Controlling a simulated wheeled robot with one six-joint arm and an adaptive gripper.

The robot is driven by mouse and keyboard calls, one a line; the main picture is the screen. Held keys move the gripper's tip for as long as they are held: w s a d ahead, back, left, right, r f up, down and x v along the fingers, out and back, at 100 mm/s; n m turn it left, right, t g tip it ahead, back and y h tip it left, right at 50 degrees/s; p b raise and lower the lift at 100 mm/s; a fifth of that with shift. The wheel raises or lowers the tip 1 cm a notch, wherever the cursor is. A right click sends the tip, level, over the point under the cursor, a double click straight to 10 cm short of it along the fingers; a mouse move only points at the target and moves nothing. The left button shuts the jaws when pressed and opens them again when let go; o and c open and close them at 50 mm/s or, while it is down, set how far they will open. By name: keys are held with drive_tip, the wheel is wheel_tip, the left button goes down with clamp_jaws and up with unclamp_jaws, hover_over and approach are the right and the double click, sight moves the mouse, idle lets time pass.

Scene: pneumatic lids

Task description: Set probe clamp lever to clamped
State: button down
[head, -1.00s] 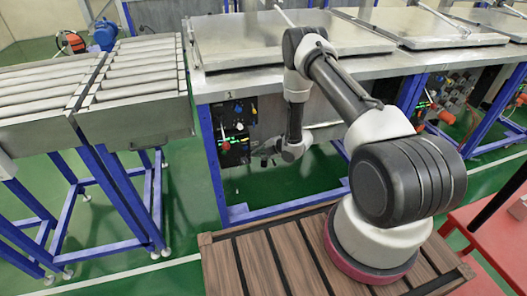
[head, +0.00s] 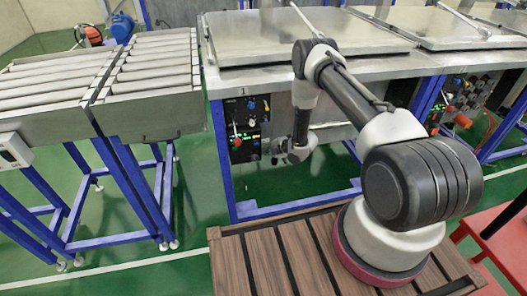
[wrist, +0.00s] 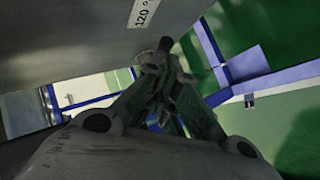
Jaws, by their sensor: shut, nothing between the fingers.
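In the head view my gripper (head: 276,148) hangs low in front of the first bench, just right of a black control panel (head: 252,108) with several knobs and a small red-ended lever (head: 235,142). I cannot tell which part is the probe clamp lever. In the wrist view my gripper (wrist: 163,62) has its fingers drawn together with nothing held. A small dark knob-like part (wrist: 166,43) shows at the fingertips; I cannot tell whether they touch it.
The steel bench with a flat lid (head: 300,40) stands above the panel, on blue legs (head: 222,160). A roller conveyor (head: 150,75) stands to the left. More lidded benches run to the right. Green floor (head: 192,190) is clear between conveyor and bench.

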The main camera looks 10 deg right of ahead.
drive_tip(key=shift+d+f+y, duration=0.2)
drive_tip(key=shift+f+y, duration=0.05)
drive_tip(key=shift+y, duration=0.15)
drive_tip(key=f, duration=0.1)
drive_tip(key=f+m+y, duration=0.1)
drive_tip(key=f, duration=0.1)
drive_tip(key=d+f+t+y, duration=0.1)
drive_tip(key=shift+f+m, duration=0.3)
drive_tip(key=shift+f, duration=0.05)
idle(0.5)
drive_tip(key=shift+r, duration=0.1)
drive_tip(key=shift+r, duration=0.7)
